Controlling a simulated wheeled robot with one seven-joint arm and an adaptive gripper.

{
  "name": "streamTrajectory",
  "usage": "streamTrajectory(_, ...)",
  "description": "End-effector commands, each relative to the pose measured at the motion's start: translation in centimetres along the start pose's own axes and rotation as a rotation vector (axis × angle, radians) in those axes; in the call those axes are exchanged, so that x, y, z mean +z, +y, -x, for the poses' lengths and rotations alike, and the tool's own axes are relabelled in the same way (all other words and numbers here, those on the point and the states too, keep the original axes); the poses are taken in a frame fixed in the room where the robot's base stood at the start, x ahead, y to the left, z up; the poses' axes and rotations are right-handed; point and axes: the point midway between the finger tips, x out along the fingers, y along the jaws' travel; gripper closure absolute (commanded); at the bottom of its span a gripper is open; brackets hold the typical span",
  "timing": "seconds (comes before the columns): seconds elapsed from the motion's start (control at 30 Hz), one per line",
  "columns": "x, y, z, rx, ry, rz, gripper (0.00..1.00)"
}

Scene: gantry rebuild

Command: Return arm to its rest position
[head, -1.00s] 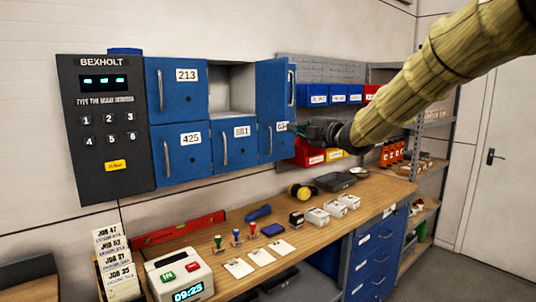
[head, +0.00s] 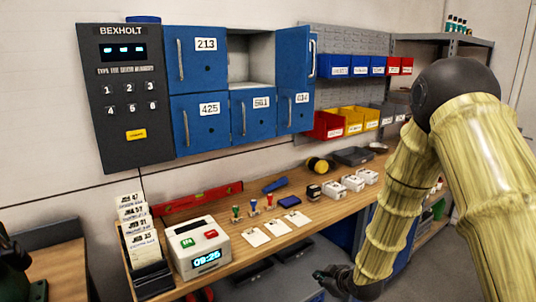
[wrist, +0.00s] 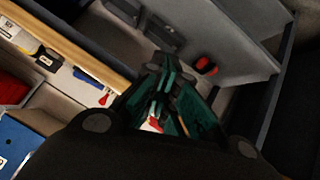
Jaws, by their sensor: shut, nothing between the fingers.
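My arm, in a straw-yellow sleeve with a dark elbow, fills the right side of the head view and bends down in front of the workbench (head: 212,262). My gripper (head: 322,274) hangs low at the bench's front edge, clear of the lockers. In the wrist view its dark green fingers (wrist: 160,78) are together with nothing between them.
A dark keypad panel (head: 125,155) is left of the lockers. The bench carries a white clock box (head: 200,248), stamps, cards and small white boxes (head: 353,183). A card rack (head: 140,240) stands at the left. Shelving is behind my arm.

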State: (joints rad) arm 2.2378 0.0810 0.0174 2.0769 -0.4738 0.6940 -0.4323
Motion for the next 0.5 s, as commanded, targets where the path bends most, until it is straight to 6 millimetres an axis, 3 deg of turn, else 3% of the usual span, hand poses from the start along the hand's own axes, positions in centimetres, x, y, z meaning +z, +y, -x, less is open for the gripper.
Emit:
streamTrajectory(0.03,2.6,-2.0,-0.1,-0.018,-0.041,-0.048,1.0)
streamTrajectory(0.27,12.9,-10.1,1.2,-0.066,-0.231,-0.277,1.0)
streamTrajectory(0.5,22.9,-18.8,5.4,-0.082,-0.455,-0.504,1.0)
